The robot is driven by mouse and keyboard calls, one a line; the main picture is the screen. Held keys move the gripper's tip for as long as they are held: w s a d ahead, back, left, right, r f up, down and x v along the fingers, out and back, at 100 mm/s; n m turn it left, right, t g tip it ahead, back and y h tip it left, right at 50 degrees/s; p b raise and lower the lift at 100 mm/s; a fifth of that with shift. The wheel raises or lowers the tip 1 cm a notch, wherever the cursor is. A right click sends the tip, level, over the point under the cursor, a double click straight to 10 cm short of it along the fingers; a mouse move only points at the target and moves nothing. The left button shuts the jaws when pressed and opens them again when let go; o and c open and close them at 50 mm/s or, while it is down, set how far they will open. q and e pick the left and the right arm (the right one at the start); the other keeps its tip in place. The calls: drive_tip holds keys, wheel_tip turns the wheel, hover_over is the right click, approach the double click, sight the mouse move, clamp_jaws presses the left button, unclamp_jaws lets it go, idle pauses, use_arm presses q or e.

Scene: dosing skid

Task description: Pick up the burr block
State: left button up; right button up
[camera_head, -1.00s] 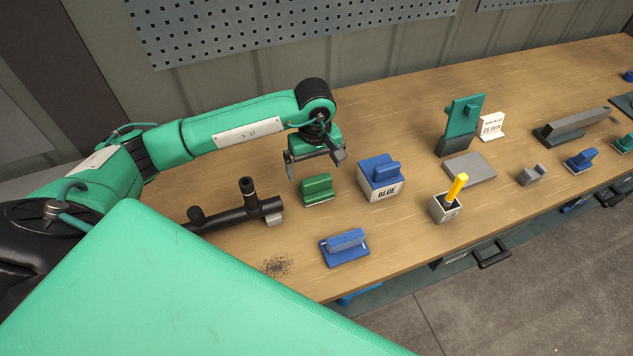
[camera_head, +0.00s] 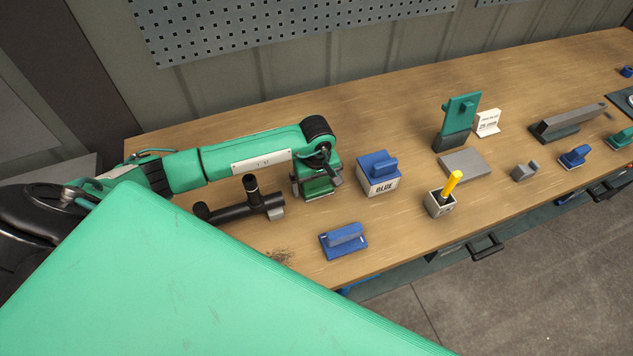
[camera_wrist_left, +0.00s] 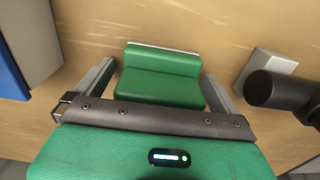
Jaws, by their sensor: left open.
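A green block (camera_head: 321,187) with a raised ridge and a pale metal edge stands on the bench; no label shows whether it is the burr block. My left gripper (camera_head: 318,188) is low over it and partly hides it. In the left wrist view the green block (camera_wrist_left: 158,88) lies between the two open fingers (camera_wrist_left: 158,75), one on each side. Gaps show beside it, and its near part is hidden by the gripper's crossbar. My right gripper is not in view.
A blue block (camera_head: 343,241) lies in front, near the bench edge. The bench (camera_head: 230,135) behind is clear.

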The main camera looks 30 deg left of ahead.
use_arm(q)
drive_tip(key=c, duration=1.1)
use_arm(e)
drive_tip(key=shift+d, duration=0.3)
use_arm(q)
drive_tip(key=shift+r, duration=0.1)
drive_tip(key=shift+c, duration=0.2)
wheel_tip(320, 180, up, 20)
drive_tip(key=b, duration=0.5)
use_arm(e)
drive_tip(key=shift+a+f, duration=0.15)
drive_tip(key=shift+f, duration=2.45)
use_arm(q)
drive_tip(key=o, duration=0.5)
drive_tip(key=shift+c, duration=1.3)
